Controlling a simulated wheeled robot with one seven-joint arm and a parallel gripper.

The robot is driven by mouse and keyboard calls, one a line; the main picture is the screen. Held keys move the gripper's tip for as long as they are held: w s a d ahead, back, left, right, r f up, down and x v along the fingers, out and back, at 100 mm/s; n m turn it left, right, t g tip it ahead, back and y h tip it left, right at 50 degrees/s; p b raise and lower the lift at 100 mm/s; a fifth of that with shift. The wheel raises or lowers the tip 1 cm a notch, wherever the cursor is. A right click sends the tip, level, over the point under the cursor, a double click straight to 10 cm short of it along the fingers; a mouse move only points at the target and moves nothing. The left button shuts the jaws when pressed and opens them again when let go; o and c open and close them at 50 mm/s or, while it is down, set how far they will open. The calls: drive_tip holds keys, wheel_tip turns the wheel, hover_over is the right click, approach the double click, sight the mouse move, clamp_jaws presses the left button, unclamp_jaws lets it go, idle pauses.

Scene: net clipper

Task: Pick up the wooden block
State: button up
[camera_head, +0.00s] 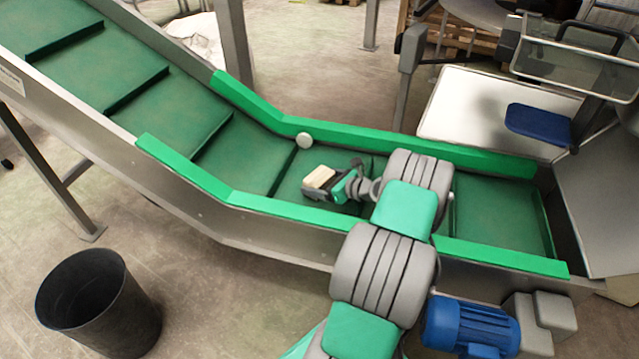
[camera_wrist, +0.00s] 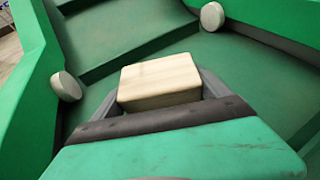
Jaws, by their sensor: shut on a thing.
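The wooden block (camera_head: 319,178) is pale and box-shaped, and it shows at the end of my arm over the green conveyor belt. In the wrist view the wooden block (camera_wrist: 160,82) sits between the two grey fingers of my gripper (camera_wrist: 165,90). My gripper (camera_head: 322,184) is shut on the block. The lower part of the block is hidden behind the gripper body in the wrist view. I cannot tell how far the block is above the belt.
The conveyor (camera_head: 240,152) has bright green side rails and raised cross bars, and slopes up to the left. White round knobs (camera_head: 304,140) sit on its inner walls. A black bin (camera_head: 98,305) stands on the floor at lower left. A blue motor (camera_head: 470,326) is at lower right.

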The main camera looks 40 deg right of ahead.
drive_tip(key=shift+c, duration=0.8)
drive_tip(key=shift+r, duration=0.1)
